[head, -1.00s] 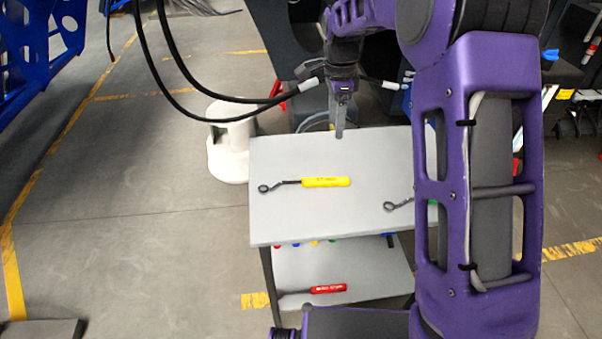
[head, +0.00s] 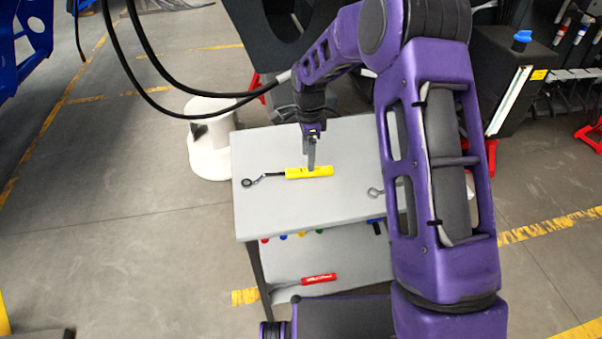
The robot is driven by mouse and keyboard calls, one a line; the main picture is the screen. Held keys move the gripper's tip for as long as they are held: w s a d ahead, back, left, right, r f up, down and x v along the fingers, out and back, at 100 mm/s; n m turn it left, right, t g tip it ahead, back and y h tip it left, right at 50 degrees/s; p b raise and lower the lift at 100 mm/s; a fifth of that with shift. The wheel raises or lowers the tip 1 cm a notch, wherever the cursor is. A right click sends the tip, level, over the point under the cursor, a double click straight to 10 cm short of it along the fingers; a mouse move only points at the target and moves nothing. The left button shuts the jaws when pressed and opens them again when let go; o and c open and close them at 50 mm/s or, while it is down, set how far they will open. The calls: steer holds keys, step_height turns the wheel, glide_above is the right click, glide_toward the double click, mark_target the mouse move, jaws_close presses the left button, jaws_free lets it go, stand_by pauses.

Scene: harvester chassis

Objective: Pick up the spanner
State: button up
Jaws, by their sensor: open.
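A spanner with a yellow handle (head: 295,173) lies on the top of the grey table (head: 290,210), its dark ring end pointing left. My gripper (head: 311,166) points down at the yellow handle, with its fingertips overlapping the handle in the head view. The jaws are open. I cannot tell whether the fingers touch the handle or straddle it. A second spanner (head: 375,192) lies to the right on the same tabletop; only its ring end shows clearly, and my arm hides most of the rest.
A red-handled tool (head: 319,279) lies on the lower shelf (head: 355,262), with several coloured handles at its back edge. A white round stand (head: 209,150) is left of the table. A dark cabinet (head: 515,75) stands at the right. The tabletop's front is clear.

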mark_target(305, 169)
steer(key=f, duration=0.5)
steer(key=shift+a, duration=0.35)
jaws_close()
steer(key=shift+r, duration=0.1)
stand_by(0.9)
